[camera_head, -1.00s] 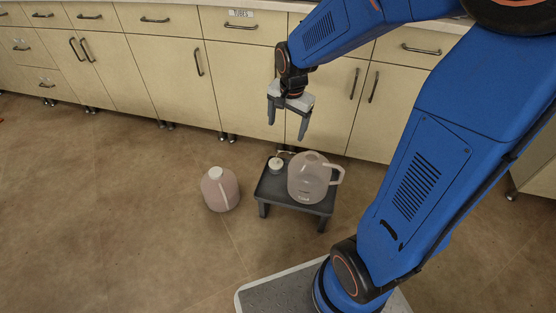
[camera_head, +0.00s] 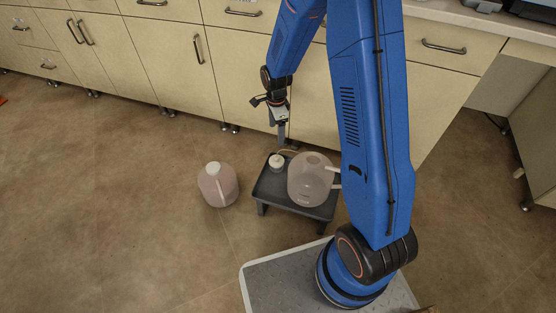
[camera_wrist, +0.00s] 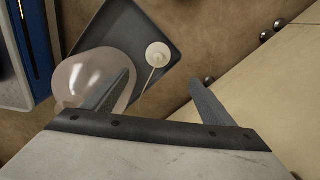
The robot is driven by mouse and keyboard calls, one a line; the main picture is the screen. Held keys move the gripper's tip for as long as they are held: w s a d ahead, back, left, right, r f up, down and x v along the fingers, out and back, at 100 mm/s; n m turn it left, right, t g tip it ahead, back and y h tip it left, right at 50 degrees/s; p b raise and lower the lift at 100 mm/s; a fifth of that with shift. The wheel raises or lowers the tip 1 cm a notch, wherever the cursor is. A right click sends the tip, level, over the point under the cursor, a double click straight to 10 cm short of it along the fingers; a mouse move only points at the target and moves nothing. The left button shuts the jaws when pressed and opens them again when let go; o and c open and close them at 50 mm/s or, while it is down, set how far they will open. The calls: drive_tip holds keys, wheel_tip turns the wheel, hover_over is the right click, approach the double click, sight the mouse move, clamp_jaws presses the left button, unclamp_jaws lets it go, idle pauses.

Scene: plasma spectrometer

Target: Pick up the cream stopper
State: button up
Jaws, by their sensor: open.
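The cream stopper (camera_head: 276,161) is a small round cap on the left part of a low dark stool (camera_head: 270,188). In the wrist view the cream stopper (camera_wrist: 158,54) shows from above, with a thin pale tube running from it. My gripper (camera_head: 281,138) is open and empty, above the stool and behind the stopper. In the wrist view my gripper (camera_wrist: 160,88) has its fingers spread, and the stopper appears beyond the gap between them. A translucent jug (camera_head: 312,180) stands on the stool to the right of the stopper.
A pinkish jug with a white cap (camera_head: 218,184) stands on the floor left of the stool. Cream cabinets (camera_head: 165,55) line the back, close behind my gripper.

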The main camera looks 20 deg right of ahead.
approach(277, 157)
drive_tip(key=f, duration=0.5)
drive_tip(key=shift+w+f, duration=0.25)
drive_tip(key=shift+w, duration=0.1)
drive_tip(key=shift+s+f, duration=0.15)
drive_tip(key=shift+f, duration=1.15)
drive_tip(key=shift+s+f, duration=0.1)
drive_tip(key=shift+f, duration=1.2)
drive_tip(key=shift+c, duration=0.7)
drive_tip(key=c, duration=1)
